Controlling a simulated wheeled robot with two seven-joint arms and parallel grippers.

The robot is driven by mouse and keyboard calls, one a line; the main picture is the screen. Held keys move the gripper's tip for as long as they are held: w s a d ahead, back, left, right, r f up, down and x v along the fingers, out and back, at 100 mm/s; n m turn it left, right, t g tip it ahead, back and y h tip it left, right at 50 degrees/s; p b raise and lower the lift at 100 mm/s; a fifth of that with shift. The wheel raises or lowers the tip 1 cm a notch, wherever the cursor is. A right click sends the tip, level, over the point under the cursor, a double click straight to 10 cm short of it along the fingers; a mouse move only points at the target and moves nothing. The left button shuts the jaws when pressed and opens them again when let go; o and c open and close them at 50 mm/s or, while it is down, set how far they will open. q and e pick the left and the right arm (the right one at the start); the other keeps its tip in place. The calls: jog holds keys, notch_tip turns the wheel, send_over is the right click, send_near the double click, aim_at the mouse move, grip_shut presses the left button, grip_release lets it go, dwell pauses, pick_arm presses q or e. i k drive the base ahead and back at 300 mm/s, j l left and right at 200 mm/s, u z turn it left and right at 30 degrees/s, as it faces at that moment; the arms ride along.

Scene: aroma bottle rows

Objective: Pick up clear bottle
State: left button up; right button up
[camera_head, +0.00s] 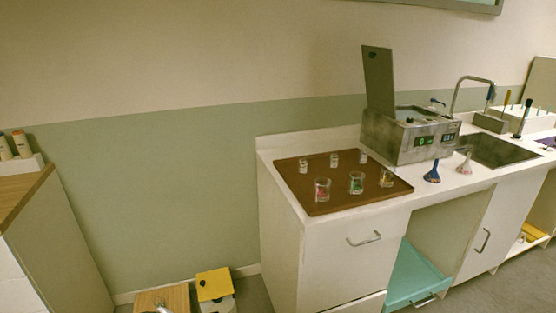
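A brown tray (340,200) lies on the white counter. Two rows of small glass containers stand upright on it. The back row has a clear container at the left (303,166), one in the middle (334,160) and one at the right (363,157); they look small and colourless. The front row is larger: a glass with red (322,190), a glass with green (356,183) and a glass with yellow (387,178) inside. Neither of my grippers shows in the head view, so nothing is seen touching the containers.
A metal box with an open lid (410,135) stands right behind the tray. A blue funnel (433,173) and a pale funnel (465,164) stand right of it, near the sink (490,150). A wooden-topped cabinet (25,195) is at left. A yellow-lidded bin (214,285) is on the floor.

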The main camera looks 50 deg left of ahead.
aim_at(363, 155)
jog(key=i+u, duration=0.2)
jog(key=u, duration=0.3)
jog(key=i+l+u, duration=0.1)
jog(key=u, duration=0.4)
jog(key=i+l+u, duration=0.2)
jog(key=u, duration=0.25)
jog(key=i+l+u, duration=0.15)
jog(key=u, duration=0.35)
